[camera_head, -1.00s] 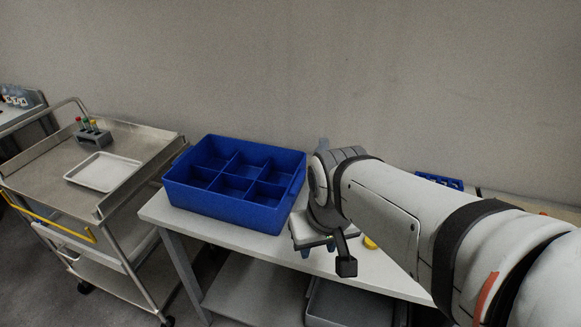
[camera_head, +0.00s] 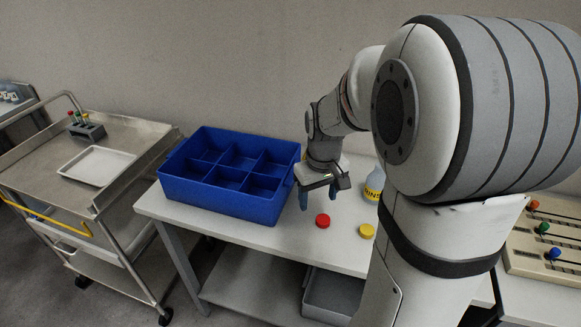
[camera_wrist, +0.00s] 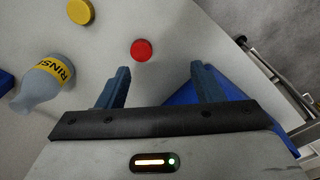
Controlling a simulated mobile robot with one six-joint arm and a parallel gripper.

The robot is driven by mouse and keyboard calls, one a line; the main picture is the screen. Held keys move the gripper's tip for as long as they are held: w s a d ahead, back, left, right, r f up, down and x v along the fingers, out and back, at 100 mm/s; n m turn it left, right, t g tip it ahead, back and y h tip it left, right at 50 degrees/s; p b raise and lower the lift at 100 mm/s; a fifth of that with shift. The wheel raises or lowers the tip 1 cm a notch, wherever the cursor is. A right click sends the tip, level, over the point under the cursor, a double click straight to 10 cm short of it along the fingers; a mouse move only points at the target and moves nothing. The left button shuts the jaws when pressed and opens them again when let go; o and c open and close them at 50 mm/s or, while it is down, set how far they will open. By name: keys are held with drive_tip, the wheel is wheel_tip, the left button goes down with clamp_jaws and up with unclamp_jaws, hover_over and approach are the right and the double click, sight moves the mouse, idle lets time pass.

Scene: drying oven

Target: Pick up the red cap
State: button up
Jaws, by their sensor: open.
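The red cap (camera_head: 323,221) lies flat on the white table near its front edge. It also shows in the wrist view (camera_wrist: 141,50), beyond the fingertips and between their lines, nearer the left finger. My gripper (camera_head: 318,200) is open and empty, above the table just behind and left of the cap, apart from it. In the wrist view, the two blue fingers of my gripper (camera_wrist: 160,72) are wide apart with nothing between them.
A yellow cap (camera_head: 366,231) lies right of the red one. A rinse bottle (camera_head: 374,186) stands behind it, partly hidden by my arm. A blue divided crate (camera_head: 226,205) is left of my gripper. A steel cart (camera_head: 40,165) with a tray stands further left.

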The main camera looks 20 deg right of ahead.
sight(323, 218)
drive_tip(key=shift+n+g, duration=0.3)
drive_tip(key=w+d+f, duration=0.1)
drive_tip(key=w+f, duration=0.1)
drive_tip(key=w+d+f, duration=0.2)
drive_tip(key=f, duration=0.8)
drive_tip(key=shift+s+d+p, duration=0.25)
drive_tip(key=shift+p, duration=0.1)
drive_tip(key=c, duration=1.1)
